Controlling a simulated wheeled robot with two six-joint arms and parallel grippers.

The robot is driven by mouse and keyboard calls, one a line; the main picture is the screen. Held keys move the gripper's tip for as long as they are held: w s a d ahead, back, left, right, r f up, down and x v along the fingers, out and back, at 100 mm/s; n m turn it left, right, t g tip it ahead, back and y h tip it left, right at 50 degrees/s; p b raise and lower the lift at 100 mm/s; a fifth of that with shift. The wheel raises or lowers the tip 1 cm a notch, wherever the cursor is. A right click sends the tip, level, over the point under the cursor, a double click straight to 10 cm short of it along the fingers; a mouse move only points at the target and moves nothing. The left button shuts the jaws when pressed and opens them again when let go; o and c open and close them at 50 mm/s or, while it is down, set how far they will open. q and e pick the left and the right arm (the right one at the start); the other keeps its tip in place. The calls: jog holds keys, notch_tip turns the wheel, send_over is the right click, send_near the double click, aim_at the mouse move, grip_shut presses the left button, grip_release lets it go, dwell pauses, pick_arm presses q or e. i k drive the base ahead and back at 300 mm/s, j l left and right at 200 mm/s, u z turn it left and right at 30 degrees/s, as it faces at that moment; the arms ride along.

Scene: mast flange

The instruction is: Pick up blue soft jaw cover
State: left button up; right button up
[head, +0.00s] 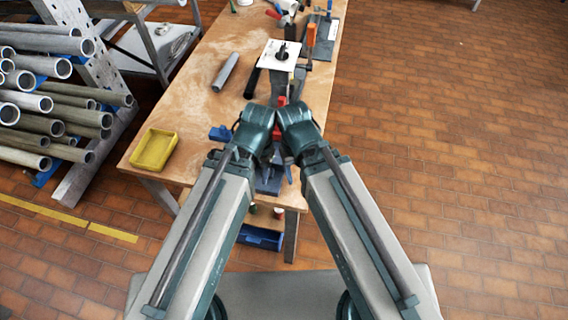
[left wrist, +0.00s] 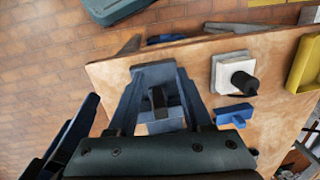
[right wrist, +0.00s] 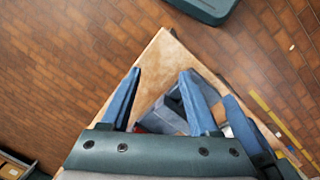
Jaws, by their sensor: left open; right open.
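The blue soft jaw cover (head: 220,133) lies on the wooden table, left of my left wrist in the head view. In the left wrist view it is a small blue piece (left wrist: 234,115) with a raised tab, right of my left gripper (left wrist: 160,74) and apart from it. My left gripper is open, its fingers above a blue-grey vise-like fixture (left wrist: 158,100). My right gripper (right wrist: 161,71) is open and empty over the near table corner. In the head view my wrists and forearms hide most of both grippers.
A yellow tray (head: 155,150) sits at the table's left edge. A white block with a black knob (left wrist: 235,72) stands near the cover. A grey tube (head: 226,72), a white plate (head: 270,55) and tools lie farther back. A pipe rack (head: 97,80) stands left.

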aim_at(222, 134)
jog(key=k, duration=0.65)
jog(key=z, duration=1.4)
jog(key=j+z, duration=0.1)
jog(key=j, duration=0.25)
jog(key=k+j+z, duration=0.15)
jog(key=j, duration=0.2)
jog(key=k+j, duration=0.1)
jog(key=j, duration=1.1)
jog(key=k+j, duration=0.15)
jog(key=j, duration=0.45)
jog(key=k+j, duration=0.1)
jog(key=j, duration=0.55)
